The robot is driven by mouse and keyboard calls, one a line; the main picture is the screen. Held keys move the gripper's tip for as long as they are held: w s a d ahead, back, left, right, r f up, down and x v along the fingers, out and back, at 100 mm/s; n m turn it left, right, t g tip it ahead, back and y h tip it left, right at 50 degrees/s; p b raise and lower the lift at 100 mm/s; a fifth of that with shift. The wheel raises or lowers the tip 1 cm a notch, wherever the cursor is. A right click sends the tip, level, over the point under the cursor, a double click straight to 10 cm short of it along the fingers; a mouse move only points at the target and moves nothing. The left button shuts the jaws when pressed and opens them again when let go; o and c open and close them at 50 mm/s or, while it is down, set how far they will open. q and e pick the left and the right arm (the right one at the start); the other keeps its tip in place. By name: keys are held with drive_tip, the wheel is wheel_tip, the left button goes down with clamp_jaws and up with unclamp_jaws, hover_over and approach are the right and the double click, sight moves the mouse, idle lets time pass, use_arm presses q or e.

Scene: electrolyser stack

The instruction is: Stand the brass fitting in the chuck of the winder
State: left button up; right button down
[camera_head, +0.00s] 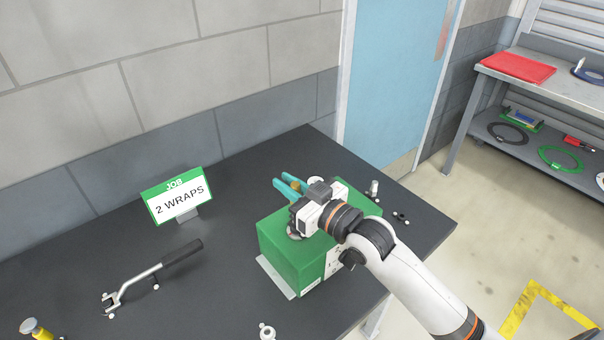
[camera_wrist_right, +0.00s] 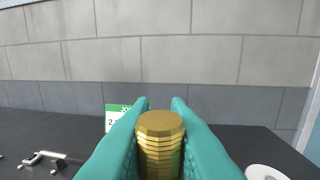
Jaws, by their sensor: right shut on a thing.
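My right gripper (camera_head: 285,186) has teal fingers shut on the brass fitting (camera_wrist_right: 161,143), which also shows as a small yellow patch in the head view (camera_head: 297,186). In the right wrist view the fitting is a ridged, faceted brass piece standing upright between the fingers; its lower end is out of sight. The winder (camera_head: 289,253) is a green box on the dark table. The gripper is held above and just behind it, apart from it as far as I can see. My wrist covers much of the winder's top, and I cannot make out the chuck clearly. My left gripper is not in view.
A "2 WRAPS" job card (camera_head: 178,198) stands on the dark table (camera_head: 225,225). A crank with a black grip (camera_head: 182,258) lies at left, a yellow-ended tool (camera_head: 35,328) at front left. Small metal pieces (camera_head: 400,217) lie right of the winder. A shelf unit (camera_head: 545,80) stands far right.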

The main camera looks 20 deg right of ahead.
drive_tip(key=shift+s+d, duration=0.1)
drive_tip(key=shift+d, duration=0.05)
drive_tip(key=shift+f+b, duration=1.1)
drive_tip(key=shift+f, duration=1.35)
drive_tip(key=shift+p, duration=0.75)
drive_tip(key=shift+f+b, duration=0.8)
drive_tip(key=shift+f, duration=0.4)
drive_tip(key=shift+r, duration=0.1)
